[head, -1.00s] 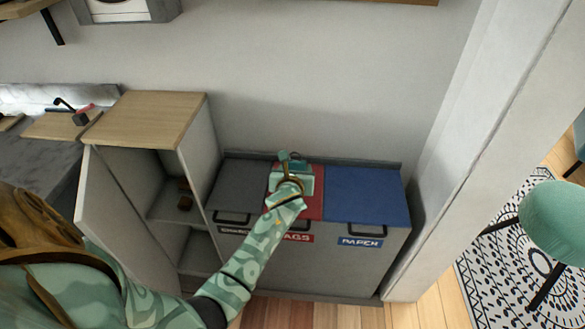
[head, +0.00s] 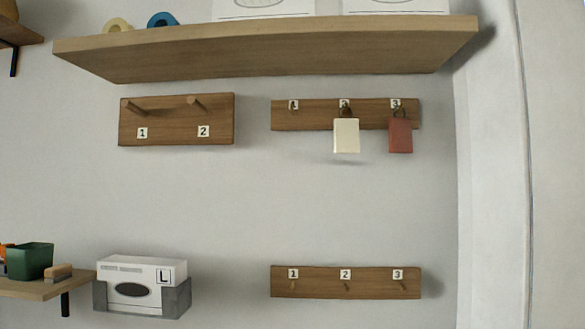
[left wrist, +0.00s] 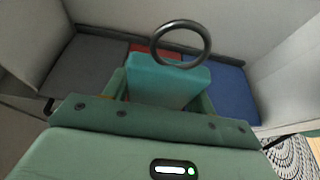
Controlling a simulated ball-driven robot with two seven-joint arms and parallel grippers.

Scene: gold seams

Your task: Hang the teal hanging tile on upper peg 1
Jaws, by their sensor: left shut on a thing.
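The teal hanging tile (left wrist: 168,80) is in my left gripper (left wrist: 163,94) in the left wrist view, with a dark ring (left wrist: 180,44) at its far end. The gripper is shut on the tile, above the coloured bin lids. The upper rack (head: 315,122) in the head view has pegs labelled 1, 2 and 3. Upper peg 1 (head: 293,106) is bare. A cream tile (head: 346,136) hangs at 2 and a red-brown tile (head: 400,136) at 3. Neither gripper is in the head view.
A lower rack (head: 320,289) has bare pegs 1 to 3. A two-peg board (head: 176,136) is left of the upper rack. A wooden shelf (head: 265,55) juts out above both. A white box (head: 142,280) stands lower left. A blue lid (left wrist: 228,93) lies below my gripper.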

